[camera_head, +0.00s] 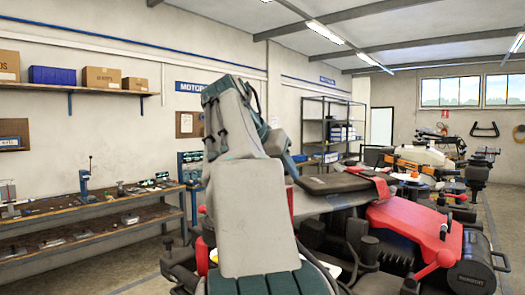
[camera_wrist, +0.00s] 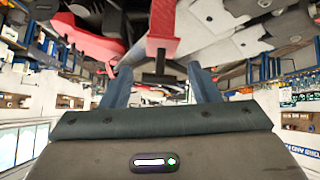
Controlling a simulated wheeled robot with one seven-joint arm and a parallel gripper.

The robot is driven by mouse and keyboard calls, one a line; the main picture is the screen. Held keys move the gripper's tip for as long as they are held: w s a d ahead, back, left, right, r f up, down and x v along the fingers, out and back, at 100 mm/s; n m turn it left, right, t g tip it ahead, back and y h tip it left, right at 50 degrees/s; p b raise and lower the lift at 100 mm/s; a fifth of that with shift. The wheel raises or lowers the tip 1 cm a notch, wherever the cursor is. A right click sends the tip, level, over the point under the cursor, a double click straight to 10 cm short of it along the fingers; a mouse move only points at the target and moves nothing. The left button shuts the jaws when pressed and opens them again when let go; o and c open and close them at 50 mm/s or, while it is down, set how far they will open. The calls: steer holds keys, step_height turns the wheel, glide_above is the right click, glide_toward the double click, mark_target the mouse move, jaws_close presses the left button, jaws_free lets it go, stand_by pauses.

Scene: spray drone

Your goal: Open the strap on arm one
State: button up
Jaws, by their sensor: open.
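In the wrist view my gripper (camera_wrist: 160,84) is open, with one blue-grey finger on each side of the picture's middle. A red strap (camera_wrist: 163,30) comes down from the top of that view, and a dark crosspiece at its lower end sits between and beyond the fingertips. I cannot tell if they touch. In the head view a red strap (camera_head: 381,185) lies at the end of a dark flat part (camera_head: 335,183) on the drone. I cannot tell if it is the same strap. My own grey arm hides my gripper in that view.
The drone's red body (camera_head: 405,228) and a dark cylinder (camera_head: 477,270) fill the lower right of the head view. A workbench (camera_head: 90,212) with tools runs along the left wall. A metal shelf rack (camera_head: 328,125) stands at the back. Floor shows at the lower left.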

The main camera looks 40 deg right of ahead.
steer(key=p+v, duration=0.1)
steer(key=v, duration=1.1)
